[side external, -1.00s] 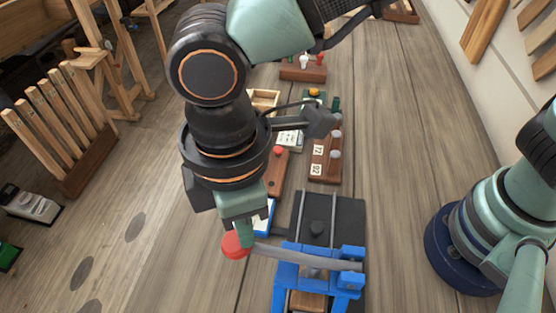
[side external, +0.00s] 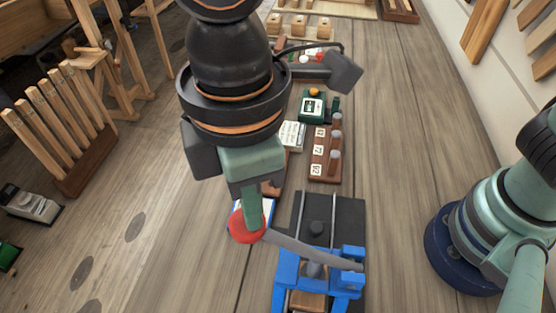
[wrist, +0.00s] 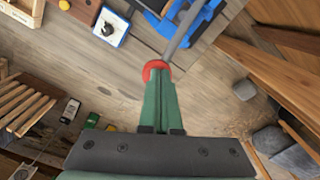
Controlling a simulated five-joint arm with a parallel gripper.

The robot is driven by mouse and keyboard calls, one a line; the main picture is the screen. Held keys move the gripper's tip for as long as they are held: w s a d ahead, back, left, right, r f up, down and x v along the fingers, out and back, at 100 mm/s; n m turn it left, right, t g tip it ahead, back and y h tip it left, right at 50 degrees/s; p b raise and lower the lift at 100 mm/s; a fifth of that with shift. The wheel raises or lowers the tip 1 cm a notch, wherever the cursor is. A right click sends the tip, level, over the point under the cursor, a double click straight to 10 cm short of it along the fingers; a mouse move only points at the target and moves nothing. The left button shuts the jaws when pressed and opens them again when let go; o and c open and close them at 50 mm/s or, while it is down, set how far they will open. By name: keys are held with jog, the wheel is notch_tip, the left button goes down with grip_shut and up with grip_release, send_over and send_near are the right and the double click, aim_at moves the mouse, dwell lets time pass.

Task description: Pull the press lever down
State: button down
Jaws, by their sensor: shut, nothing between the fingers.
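The press (side external: 287,270) is a blue frame at the lower middle of the side view. Its lever (side external: 308,251) is a grey bar that slopes from the frame up to a red knob (side external: 244,226) at its left end. My gripper (side external: 262,216) is shut and empty, its fingertips at the knob. In the wrist view the closed green fingers (wrist: 160,88) end at the red knob (wrist: 156,67), overlapping it; whether they touch cannot be told. The grey bar (wrist: 181,36) runs on beyond it to the blue frame.
A dark plate (side external: 337,215) with rails lies behind the frame. A brown block with grey pegs (side external: 318,166) and a green device (side external: 311,107) stand farther back. A blue-edged card (wrist: 110,27) lies near the lever. Bare bench (side external: 180,220) is at left.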

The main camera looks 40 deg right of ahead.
notch_tip(320, 180, up, 8)
jog(key=s+d, duration=0.1)
dwell(0.8)
jog(key=shift+f, duration=0.1)
jog(key=w+d+f+m+t, duration=0.1)
jog(key=w+d+m, duration=0.25)
jog(key=d, duration=0.45)
jog(key=w+d+f+m+t+y, duration=0.1)
jog(key=w+d+m, duration=0.2)
jog(key=w+d, duration=0.35)
jog(key=w+d+m+t, duration=0.2)
jog(key=d+m, duration=0.2)
jog(key=d, duration=0.5)
jog(key=d+f+m+t+h, duration=0.1)
jog(key=d+f+m, duration=0.2)
jog(key=d, duration=0.7)
jog(key=shift+s+d+f+m+t, duration=0.3)
jog(key=shift+s+d+m, duration=0.1)
jog(key=shift+m, duration=0.35)
jog(key=c, duration=1.5)
grip_release()
jog(key=shift+r, duration=0.1)
jog(key=shift+c, duration=0.2)
